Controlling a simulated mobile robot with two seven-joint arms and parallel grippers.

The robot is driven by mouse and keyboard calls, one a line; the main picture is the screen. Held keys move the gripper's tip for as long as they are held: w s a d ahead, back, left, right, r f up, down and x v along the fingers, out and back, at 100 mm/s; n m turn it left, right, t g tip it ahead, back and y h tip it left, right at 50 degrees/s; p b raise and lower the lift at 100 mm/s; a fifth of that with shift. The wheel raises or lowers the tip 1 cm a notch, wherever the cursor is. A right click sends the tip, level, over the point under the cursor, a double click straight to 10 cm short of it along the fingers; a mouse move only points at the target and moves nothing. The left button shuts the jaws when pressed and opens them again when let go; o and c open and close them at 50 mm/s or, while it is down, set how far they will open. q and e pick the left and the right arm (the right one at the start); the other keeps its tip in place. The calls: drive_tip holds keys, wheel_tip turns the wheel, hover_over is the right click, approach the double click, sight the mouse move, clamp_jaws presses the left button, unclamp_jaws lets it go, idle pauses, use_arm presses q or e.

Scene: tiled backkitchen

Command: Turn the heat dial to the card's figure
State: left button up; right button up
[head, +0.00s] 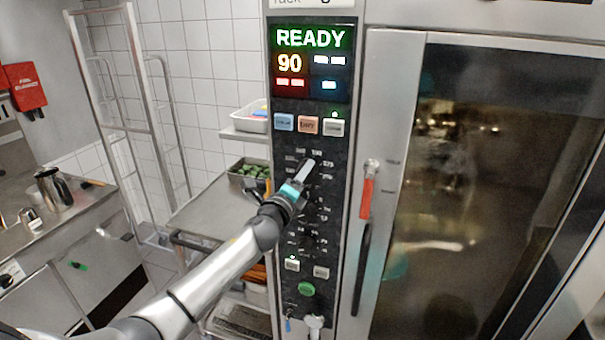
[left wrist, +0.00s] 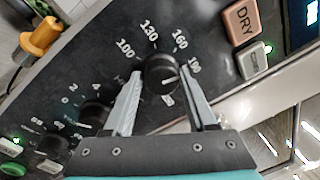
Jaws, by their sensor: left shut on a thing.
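The heat dial (left wrist: 162,74) is a round black knob on the oven's dark control panel (head: 342,215). In the left wrist view it has a white mark on its face, pointing right, roughly toward 190. The printed figures 100, 130, 160 and 190 show around it; a lower one is partly hidden. My left gripper (left wrist: 161,92) has its two grey fingers on either side of the dial and is shut on it. In the head view my left gripper (head: 303,172) covers the dial. I cannot make out a card with a figure. My right gripper is not in view.
The oven display (head: 312,62) reads READY and 90. Blue, orange and grey buttons (head: 309,125) sit above the dial; smaller knobs and a green button (head: 307,289) sit below. The red-marked door handle (head: 368,190) is close on the right. A steel counter (head: 60,215) stands left.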

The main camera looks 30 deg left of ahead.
use_arm(q)
drive_tip(key=m+p, duration=0.1)
drive_tip(key=m, duration=0.2)
drive_tip(key=r+m+p, duration=0.1)
drive_tip(key=m, duration=0.2)
drive_tip(key=shift+m+h, duration=0.4)
drive_tip(key=shift+m+p, duration=0.9)
drive_tip(key=shift+m, duration=1)
drive_tip(key=o, duration=1.3)
drive_tip(key=shift+w+d+f, duration=0.1)
drive_tip(key=shift+f, duration=0.15)
drive_tip(key=shift+s+f, duration=0.1)
drive_tip(key=shift+s, duration=0.1)
